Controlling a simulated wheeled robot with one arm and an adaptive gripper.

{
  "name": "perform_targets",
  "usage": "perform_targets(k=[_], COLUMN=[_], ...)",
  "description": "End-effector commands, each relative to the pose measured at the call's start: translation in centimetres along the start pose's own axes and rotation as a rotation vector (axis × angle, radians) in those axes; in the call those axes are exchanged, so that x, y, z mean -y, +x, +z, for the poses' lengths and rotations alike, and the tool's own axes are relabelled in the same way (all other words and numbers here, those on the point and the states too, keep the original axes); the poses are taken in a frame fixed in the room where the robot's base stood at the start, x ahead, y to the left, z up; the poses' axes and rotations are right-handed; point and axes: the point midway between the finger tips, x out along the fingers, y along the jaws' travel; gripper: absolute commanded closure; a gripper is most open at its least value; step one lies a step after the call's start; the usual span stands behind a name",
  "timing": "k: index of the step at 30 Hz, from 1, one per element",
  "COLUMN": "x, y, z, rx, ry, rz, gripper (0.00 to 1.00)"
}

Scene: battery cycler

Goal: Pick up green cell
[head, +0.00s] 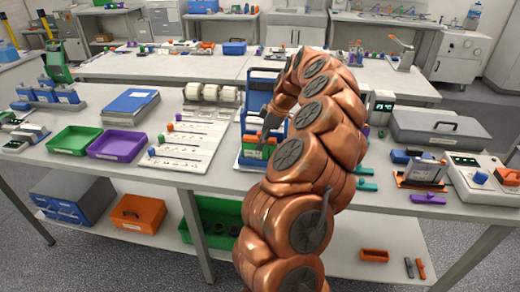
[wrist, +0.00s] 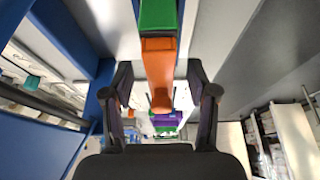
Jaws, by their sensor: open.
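In the head view my gripper (head: 268,130) hangs point-down in front of a blue rack (head: 256,100), just above a row of green and orange pieces at its foot. In the wrist view my gripper (wrist: 160,95) is open, with a finger on each side. An orange block (wrist: 158,65) shows between the fingers, and a green block (wrist: 158,14) lies beyond it at the top edge. I see nothing held. I cannot tell whether the fingers touch the orange block.
A white board (head: 190,140) with several small coloured pieces lies left of the rack. A purple tray (head: 117,145) and a green tray (head: 75,140) stand farther left. A grey case (head: 440,130) and devices fill the right. My arm hides part of the bench.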

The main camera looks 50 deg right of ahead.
Motion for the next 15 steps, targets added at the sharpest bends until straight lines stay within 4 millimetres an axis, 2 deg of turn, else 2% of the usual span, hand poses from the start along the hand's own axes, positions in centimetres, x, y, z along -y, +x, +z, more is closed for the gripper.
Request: perform_targets(k=[6,13,15], x=[0.0,0.0,0.0], y=[2.4,2.8,2.8], z=[-0.1,0.0,0.0], rx=[-0.001,0.000,0.000], ry=[0.000,0.000,0.000], rz=[-0.001,0.000,0.000], gripper=[0.42,0.42,0.48])
